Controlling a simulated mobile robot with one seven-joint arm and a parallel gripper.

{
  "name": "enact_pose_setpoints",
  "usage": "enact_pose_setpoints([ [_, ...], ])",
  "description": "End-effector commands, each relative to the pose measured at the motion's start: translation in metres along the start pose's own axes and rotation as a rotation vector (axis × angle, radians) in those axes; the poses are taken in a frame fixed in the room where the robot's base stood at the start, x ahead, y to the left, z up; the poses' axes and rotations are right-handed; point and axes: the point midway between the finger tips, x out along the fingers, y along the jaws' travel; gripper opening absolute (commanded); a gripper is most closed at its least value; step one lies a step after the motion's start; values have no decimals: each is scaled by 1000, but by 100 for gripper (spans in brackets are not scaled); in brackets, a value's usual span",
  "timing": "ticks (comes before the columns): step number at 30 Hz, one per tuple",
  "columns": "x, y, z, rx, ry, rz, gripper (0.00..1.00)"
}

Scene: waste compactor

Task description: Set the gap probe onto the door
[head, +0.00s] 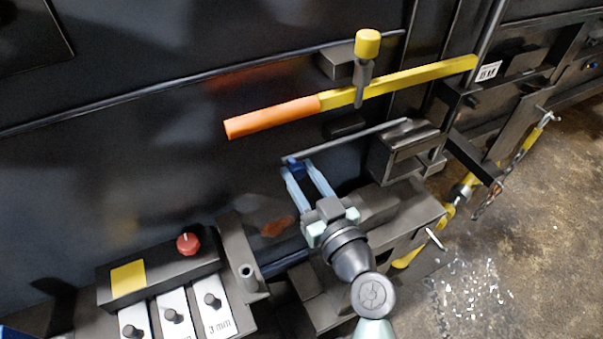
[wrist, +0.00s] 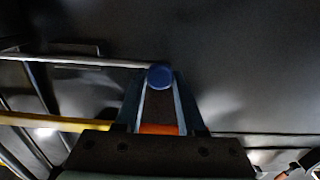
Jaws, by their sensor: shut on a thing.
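My gripper (head: 306,180) is shut on a small dark-blue round piece (head: 292,162), which I take to be the gap probe. In the wrist view the blue piece (wrist: 160,77) shows as a disc between the fingertips (wrist: 160,85). A thin grey rod (head: 350,139) runs to the right from beside it; I cannot tell whether it belongs to the probe. The dark metal door (head: 120,190) lies behind the gripper, a large flat panel. I cannot tell whether the probe touches it.
An orange and yellow lever (head: 275,117) crosses above my gripper, with a yellow-topped pin (head: 366,60) by it. A bracket (head: 405,155) stands to the right. A box with a red knob (head: 188,243) and several knobbed plates (head: 210,305) sit lower left.

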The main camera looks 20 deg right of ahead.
Motion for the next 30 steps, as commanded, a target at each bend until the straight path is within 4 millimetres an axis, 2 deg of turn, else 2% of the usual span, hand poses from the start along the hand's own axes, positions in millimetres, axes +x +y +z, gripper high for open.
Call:
enact_pose_setpoints([
  [16, 0, 4, 2, -1, 1, 0, 0],
  [27, 1, 55, 3, -4, 7, 5, 0],
  [30, 0, 62, 2, -1, 5, 3, 0],
])
